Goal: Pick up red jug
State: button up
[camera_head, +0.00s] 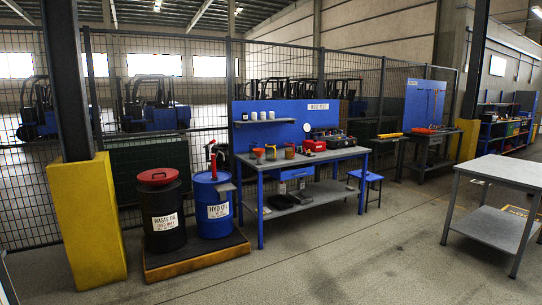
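No red jug can be made out for certain. A small red item (259,155) stands at the left end of the blue-framed workbench (350,153) in the middle of the view. It is too small to tell whether it is a jug. A red box-like thing (315,145) sits farther right on the same bench top. My gripper is not in view.
A black drum with a red lid (165,209) and a blue drum (212,210) stand on a pallet (197,255) left of the bench. A blue stool (367,178) stands at the bench's right. A grey table (505,172) is at right. The floor between is clear.

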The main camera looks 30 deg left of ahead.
aim_at(290, 148)
jog(key=i+u, duration=0.25)
jog(key=i, duration=0.6)
jog(key=i+u, duration=0.15)
jog(key=i, duration=0.4)
jog(key=i+u, duration=0.2)
jog(key=i, duration=0.35)
jog(key=i+u, duration=0.15)
jog(key=i, duration=0.45)
jog(key=i+l+u, duration=0.2)
jog(key=i, duration=0.3)
jog(key=i+j, duration=0.1)
jog(key=i, duration=0.85)
jog(key=i+j+u, duration=0.1)
jog(key=i, duration=0.85)
jog(key=i+j+z, duration=0.1)
jog(key=i+z, duration=0.2)
jog(key=i, duration=1.55)
